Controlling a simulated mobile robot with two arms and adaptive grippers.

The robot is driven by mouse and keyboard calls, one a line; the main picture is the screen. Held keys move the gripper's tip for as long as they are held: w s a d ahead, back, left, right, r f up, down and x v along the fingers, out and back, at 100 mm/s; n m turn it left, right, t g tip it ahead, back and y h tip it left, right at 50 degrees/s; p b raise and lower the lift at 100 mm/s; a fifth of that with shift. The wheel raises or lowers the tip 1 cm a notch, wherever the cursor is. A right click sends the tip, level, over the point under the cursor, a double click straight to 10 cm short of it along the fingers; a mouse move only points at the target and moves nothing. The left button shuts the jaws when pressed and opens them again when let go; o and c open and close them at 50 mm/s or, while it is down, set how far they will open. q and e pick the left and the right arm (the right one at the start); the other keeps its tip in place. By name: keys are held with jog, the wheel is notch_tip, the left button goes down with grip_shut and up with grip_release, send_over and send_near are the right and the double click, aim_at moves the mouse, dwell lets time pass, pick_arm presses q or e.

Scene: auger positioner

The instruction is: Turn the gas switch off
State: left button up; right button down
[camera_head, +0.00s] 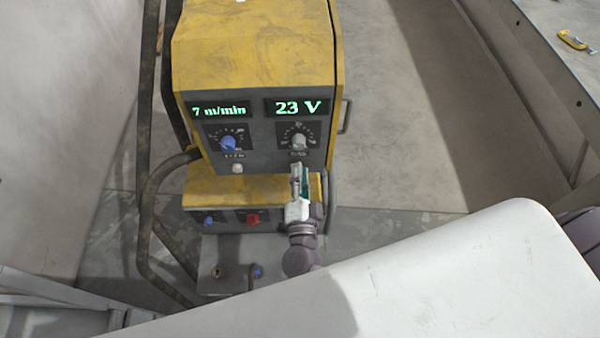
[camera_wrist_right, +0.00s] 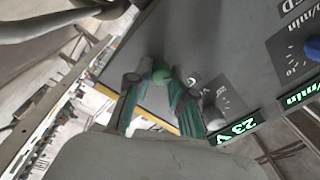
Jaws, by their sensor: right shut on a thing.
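The gas switch shows in the right wrist view as a small rounded greenish knob (camera_wrist_right: 161,72) on the dark front panel, by a partly hidden label. In the head view my right gripper covers it, below the grey dial knob (camera_head: 299,142). My right gripper (camera_head: 299,174) reaches up to the panel from below. In the right wrist view its two green-lined fingers (camera_wrist_right: 158,84) are closed around the switch, one on each side. Which way the switch is turned cannot be told. My left gripper is not in view.
The yellow machine (camera_head: 256,45) has lit displays reading "7 m/min" (camera_head: 219,110) and "23 V" (camera_head: 297,107). A blue dial knob (camera_head: 228,144) and a pale button (camera_head: 237,168) sit left of my gripper. Dark bent tubing (camera_head: 146,215) runs along the left. A grey table (camera_head: 535,60) stands right.

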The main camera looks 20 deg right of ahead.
jog(key=c, duration=1)
grip_release()
jog(key=shift+s, duration=0.1)
jog(key=v, duration=1.1)
jog(key=shift+s+a+f, duration=0.15)
jog(key=shift+s+a, duration=0.05)
jog(key=shift+s, duration=0.2)
